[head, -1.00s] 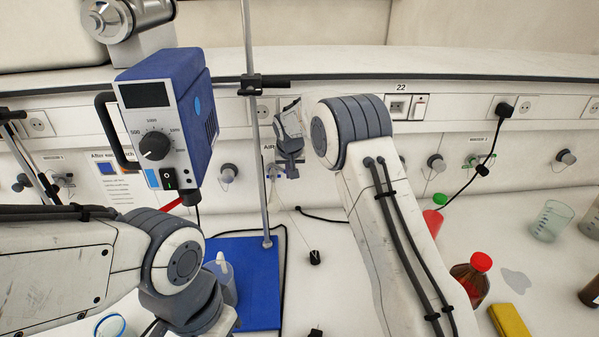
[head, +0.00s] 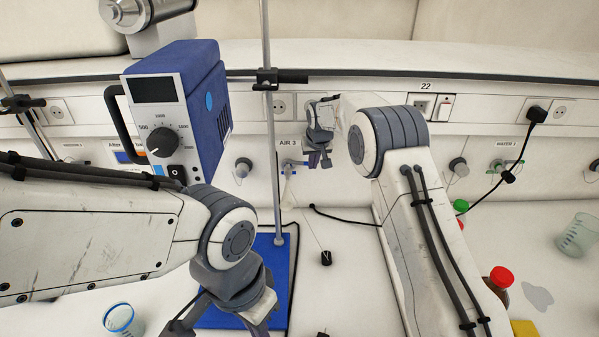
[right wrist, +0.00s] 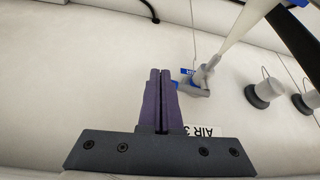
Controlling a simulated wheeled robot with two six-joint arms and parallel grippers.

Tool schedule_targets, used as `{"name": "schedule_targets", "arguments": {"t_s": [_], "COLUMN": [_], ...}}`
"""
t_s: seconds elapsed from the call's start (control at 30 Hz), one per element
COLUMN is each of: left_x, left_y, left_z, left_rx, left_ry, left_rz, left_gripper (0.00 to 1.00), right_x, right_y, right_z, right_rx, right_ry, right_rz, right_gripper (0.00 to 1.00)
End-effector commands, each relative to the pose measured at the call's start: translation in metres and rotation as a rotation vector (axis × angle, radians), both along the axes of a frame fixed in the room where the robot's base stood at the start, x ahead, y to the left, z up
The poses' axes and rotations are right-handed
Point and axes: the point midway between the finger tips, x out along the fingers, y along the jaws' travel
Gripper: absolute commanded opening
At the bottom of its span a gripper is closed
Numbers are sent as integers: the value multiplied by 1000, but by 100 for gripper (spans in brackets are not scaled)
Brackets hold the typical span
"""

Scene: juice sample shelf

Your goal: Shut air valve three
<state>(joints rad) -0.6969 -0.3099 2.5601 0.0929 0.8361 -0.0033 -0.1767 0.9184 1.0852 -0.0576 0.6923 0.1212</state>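Air valve three (head: 289,163) is on the wall panel under the AIR 3 label (head: 288,143), with a blue lever and a pale hose hanging from its nozzle. It also shows in the right wrist view (right wrist: 197,83), just right of my fingers. My right gripper (head: 319,161) is beside the valve, on its right in the head view. Its two purple fingers (right wrist: 160,88) are together with nothing between them. I cannot tell whether they touch the valve lever. My left gripper (head: 232,322) is low over the blue mat, partly cut off by the bottom edge.
A metal stand rod (head: 272,150) rises just left of the valve from the blue mat (head: 274,262). A blue stirrer unit (head: 180,105) is left of it. A black cable lies on the bench. A red-capped bottle (head: 501,278) and a beaker (head: 577,236) stand at right.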

Motion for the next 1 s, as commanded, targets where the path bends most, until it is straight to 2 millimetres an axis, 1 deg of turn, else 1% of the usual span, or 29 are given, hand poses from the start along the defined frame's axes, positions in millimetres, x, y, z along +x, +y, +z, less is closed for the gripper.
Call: {"name": "schedule_targets", "arguments": {"t_s": [0.47,0.67,0.83,1.0], "left_x": [0,0,0,0], "left_y": [0,0,0,0], "left_z": [0,-2,-3,-5], "left_rx": [0,0,0,0], "left_ry": [0,0,0,0], "left_rz": [0,0,0,1], "left_gripper": [0,0,0,0], "right_x": [0,-2,-5,-7], "right_y": [-2,3,12,15], "right_z": [0,0,0,0], "right_rx": [0,0,0,0], "right_ry": [0,0,0,0], "right_rz": [-2,-1,0,-1], "right_gripper": [0,0,0,0]}}
